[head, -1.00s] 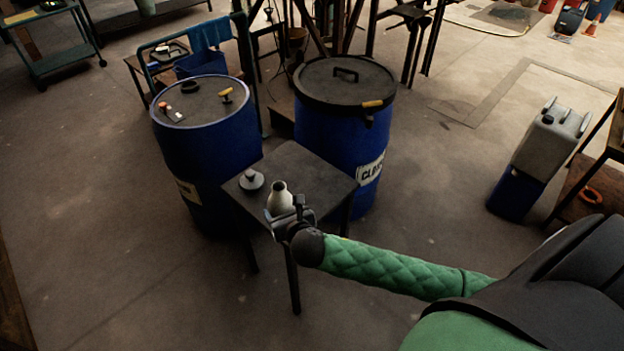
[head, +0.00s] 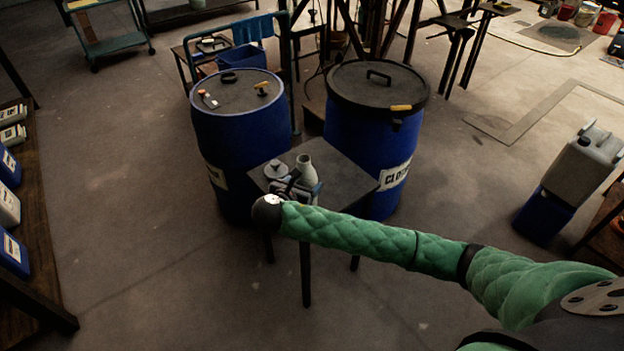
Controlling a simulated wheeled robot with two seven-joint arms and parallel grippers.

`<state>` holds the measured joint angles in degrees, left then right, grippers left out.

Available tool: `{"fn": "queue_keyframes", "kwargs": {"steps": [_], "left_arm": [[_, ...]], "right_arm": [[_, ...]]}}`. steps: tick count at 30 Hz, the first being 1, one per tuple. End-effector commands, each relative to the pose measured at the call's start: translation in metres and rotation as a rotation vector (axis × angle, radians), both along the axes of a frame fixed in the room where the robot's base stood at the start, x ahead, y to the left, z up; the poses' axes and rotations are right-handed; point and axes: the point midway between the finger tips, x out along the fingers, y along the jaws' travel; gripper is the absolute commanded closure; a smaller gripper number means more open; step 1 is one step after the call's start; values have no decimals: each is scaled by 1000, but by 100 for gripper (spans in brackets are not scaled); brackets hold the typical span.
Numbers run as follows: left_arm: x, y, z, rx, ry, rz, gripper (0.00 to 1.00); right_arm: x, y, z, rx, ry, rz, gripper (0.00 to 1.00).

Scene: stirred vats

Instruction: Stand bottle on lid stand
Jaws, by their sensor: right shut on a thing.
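A pale grey bottle with a narrow neck (head: 306,170) is upright over a small dark table (head: 345,180). My right gripper (head: 297,184) is shut on the bottle's lower part, and the wrist and fingers hide its base. I cannot tell whether the bottle touches the table. A light grey lid-like piece with a small knob (head: 276,169) sits on the table just left of the bottle. It may be the lid stand, but its lower part is partly covered by my gripper. My left gripper is not in view.
Two blue drums stand behind the table: the left drum (head: 243,135) with small items on top, the right drum (head: 372,140) with a black handled lid. A shelf with several containers (head: 40,215) is at left. A grey jerrycan (head: 580,165) stands at right.

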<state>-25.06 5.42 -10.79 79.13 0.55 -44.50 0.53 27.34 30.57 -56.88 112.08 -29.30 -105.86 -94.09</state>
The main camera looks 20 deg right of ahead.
Motion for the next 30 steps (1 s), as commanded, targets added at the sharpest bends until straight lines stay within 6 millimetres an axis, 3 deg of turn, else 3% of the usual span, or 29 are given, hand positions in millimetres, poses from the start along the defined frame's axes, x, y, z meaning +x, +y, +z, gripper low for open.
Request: {"fn": "queue_keyframes", "kwargs": {"steps": [4,19,27,30], "left_arm": [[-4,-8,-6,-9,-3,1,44],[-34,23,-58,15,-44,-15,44],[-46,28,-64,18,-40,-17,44],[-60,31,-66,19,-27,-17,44]], "right_arm": [[13,-6,-5,-2,1,-11,73],[94,-40,-57,-2,1,-8,73],[107,-46,-71,0,1,-7,73],[106,-45,-82,-1,3,-6,73]]}}
